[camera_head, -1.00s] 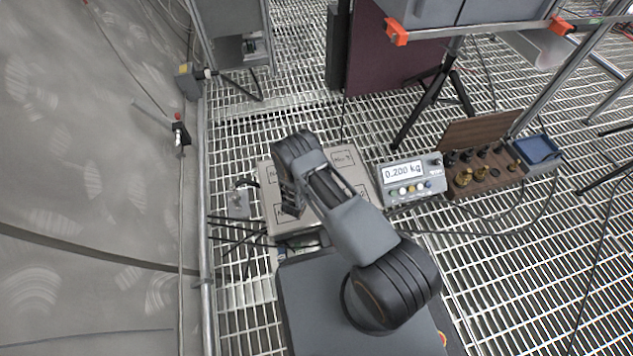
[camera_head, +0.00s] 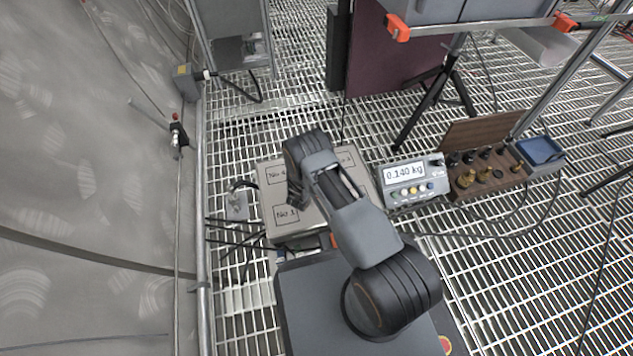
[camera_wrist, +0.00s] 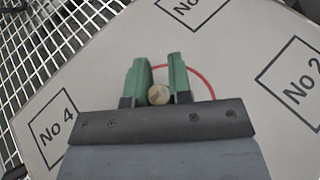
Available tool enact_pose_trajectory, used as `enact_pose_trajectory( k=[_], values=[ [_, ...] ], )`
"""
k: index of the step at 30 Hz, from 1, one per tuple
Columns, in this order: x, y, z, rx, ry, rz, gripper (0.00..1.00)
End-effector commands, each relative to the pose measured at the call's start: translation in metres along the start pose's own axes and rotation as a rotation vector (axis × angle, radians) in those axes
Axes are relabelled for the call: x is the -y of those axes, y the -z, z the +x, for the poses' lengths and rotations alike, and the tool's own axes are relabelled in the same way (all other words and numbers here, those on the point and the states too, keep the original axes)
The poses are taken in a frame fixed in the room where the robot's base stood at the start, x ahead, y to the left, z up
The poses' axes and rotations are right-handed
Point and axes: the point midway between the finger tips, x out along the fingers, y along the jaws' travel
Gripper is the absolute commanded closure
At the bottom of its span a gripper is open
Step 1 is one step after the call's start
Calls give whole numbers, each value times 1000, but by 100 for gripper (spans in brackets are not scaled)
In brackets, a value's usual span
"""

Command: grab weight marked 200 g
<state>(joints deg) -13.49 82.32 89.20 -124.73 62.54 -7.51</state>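My gripper (camera_wrist: 158,85), with green fingers, is over the scale plate (camera_wrist: 95,75) in the wrist view. A small pale brass weight (camera_wrist: 158,95) sits between the fingers, which appear to touch it on both sides. No marking on it can be read. A red ring on the plate shows around and behind the fingers. In the head view my arm hides the gripper's tips and the weight. The plate (camera_head: 322,213) carries labelled squares. The scale display (camera_head: 404,173) reads 0.140 kg.
An open wooden weight box (camera_head: 500,187) with several brass and dark weights stands right of the display. A blue tray (camera_head: 540,150) lies beside it. A black tripod (camera_head: 436,95) stands behind. Cables run over the grating. A grey wall (camera_head: 90,150) is at left.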

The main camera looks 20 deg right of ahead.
Motion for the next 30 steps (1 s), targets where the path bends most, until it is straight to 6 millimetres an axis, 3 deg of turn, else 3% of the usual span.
enact_pose_trajectory(
  k=[5,17,25,30],
  values=[
    [0,1,0,-2,0,-1,100],
    [0,-2,-1,-2,0,-1,100],
    [0,-33,-13,0,-1,1,100],
    [15,-55,-45,-2,0,-3,100]
  ],
)
